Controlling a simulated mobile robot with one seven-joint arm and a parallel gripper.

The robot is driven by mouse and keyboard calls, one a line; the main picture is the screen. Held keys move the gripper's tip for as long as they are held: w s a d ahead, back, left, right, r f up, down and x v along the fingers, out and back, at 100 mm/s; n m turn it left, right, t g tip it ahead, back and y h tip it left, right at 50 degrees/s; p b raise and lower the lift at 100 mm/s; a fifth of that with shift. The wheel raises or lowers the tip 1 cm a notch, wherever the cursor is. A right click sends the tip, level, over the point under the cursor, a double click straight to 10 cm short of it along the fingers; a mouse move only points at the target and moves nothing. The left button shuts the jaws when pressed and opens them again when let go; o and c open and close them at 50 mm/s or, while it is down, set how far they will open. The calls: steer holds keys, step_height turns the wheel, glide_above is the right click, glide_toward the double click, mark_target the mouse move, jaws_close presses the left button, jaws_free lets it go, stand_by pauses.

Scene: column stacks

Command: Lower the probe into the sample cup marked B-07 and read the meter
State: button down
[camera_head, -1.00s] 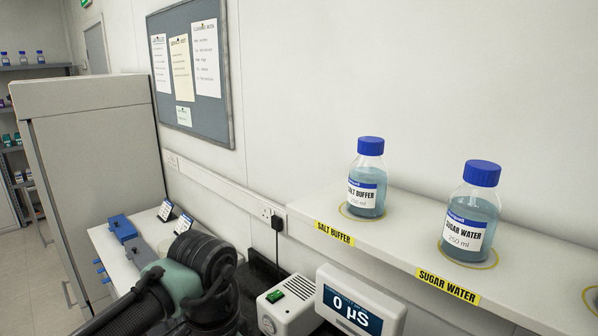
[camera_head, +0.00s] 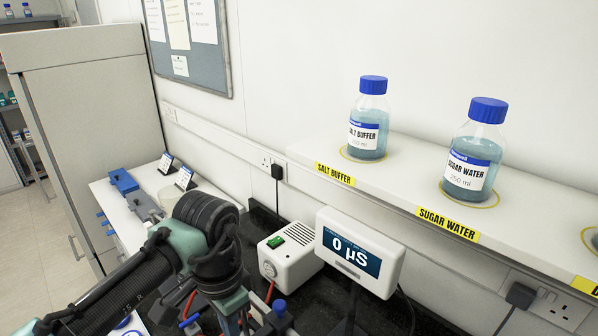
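The meter (camera_head: 390,270) is a white box on a stand on the dark bench at bottom centre, and its screen reads 0 µS. My arm comes in from the lower left and bends down past the bottom edge. The fingers of my gripper are out of the picture, so I cannot see what they hold. Neither the probe nor any cup marked B-07 can be made out. Small blue parts (camera_head: 280,308) and red cables show beside my wrist; I cannot tell what they belong to.
A white box with a green switch (camera_head: 291,251) stands left of the meter. The wall shelf (camera_head: 405,182) above carries a salt buffer bottle (camera_head: 368,120) and a sugar water bottle (camera_head: 474,155). A grey cabinet (camera_head: 90,130) and a white side bench (camera_head: 205,186) are at left.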

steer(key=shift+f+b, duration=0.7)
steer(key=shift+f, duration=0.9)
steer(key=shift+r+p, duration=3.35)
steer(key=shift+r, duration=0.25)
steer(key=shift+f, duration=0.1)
